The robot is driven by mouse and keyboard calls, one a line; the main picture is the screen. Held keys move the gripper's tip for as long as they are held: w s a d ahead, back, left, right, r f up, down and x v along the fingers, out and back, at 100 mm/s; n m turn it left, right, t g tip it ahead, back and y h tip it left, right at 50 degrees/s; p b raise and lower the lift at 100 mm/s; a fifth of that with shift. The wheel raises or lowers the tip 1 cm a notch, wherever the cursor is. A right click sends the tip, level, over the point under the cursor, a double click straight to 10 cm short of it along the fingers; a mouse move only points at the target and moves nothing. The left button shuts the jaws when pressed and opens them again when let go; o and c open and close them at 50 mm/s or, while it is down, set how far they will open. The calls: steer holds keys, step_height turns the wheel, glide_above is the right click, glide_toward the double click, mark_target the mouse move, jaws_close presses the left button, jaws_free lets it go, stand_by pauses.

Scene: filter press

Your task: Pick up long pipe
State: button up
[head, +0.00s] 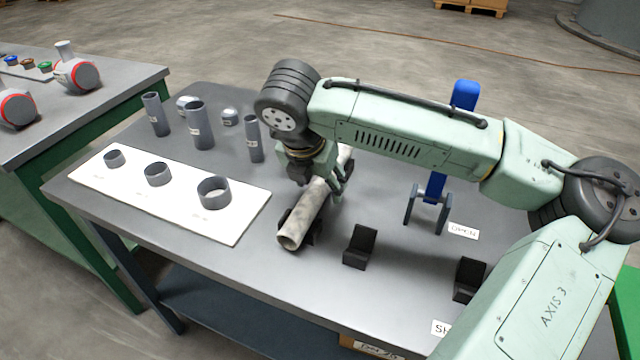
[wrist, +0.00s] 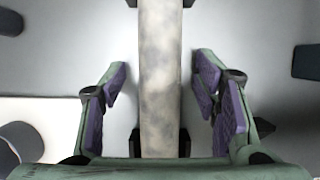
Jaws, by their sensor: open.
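The long pipe (head: 304,217) is a mottled beige-grey tube. It lies on the grey table in black V-shaped holders, its near end towards the table's front edge. In the wrist view the pipe (wrist: 160,80) runs top to bottom through the middle. My gripper (head: 334,186) is over the pipe, partly hidden by my arm in the head view. In the wrist view my gripper (wrist: 161,100) is open, with purple-padded fingers on either side of the pipe and a gap on each side. Part of the pipe's far length is hidden behind my arm.
A white board (head: 167,194) with several short grey rings lies at left, with upright grey cylinders behind it. Empty black holders (head: 360,246) and (head: 469,279) stand right of the pipe. A blue-handled lever (head: 436,187) stands behind them, beside an "OPEN" label (head: 463,231).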

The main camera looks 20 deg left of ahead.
steer(key=shift+c, duration=0.3)
jaws_close()
stand_by(0.5)
